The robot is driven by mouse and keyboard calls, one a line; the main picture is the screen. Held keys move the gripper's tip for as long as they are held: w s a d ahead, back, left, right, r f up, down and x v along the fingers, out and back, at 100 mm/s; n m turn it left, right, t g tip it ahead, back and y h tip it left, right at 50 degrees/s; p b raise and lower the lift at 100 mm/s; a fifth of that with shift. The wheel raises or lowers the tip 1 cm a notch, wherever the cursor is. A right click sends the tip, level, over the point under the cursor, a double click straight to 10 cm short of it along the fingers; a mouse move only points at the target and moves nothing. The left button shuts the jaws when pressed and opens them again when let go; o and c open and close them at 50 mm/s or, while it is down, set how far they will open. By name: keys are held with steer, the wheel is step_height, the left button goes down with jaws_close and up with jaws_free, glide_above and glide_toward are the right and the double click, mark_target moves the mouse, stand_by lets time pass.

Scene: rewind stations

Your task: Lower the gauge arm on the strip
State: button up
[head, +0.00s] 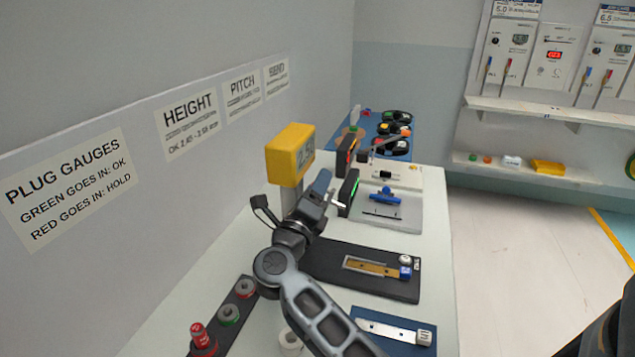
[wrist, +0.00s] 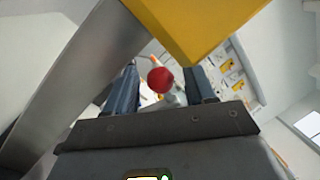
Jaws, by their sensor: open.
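The height gauge has a yellow head (head: 290,155) with a small display, on a grey post beside the wall. Its yellow housing (wrist: 205,30) and metal post (wrist: 75,85) also show close up in the wrist view. A red ball knob (wrist: 160,80) appears between my two open fingers in the wrist view; contact cannot be told. My gripper (head: 318,188) is close to the gauge's post in the head view and hides part of it. A brass strip (head: 372,267) lies in a black fixture (head: 325,262) on the bench. The gauge arm itself is mostly hidden.
Plug gauges (head: 229,315) stand in a dark rack at the near left. A blue plate (head: 370,320) with a pale strip lies at the front. Behind are a grey fixture with a blue part (head: 386,195) and small dark units with coloured lights.

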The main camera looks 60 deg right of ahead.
steer(key=shift+d+r, duration=0.1)
steer(key=shift+d, duration=0.3)
steer(key=shift+c, duration=0.3)
jaws_close()
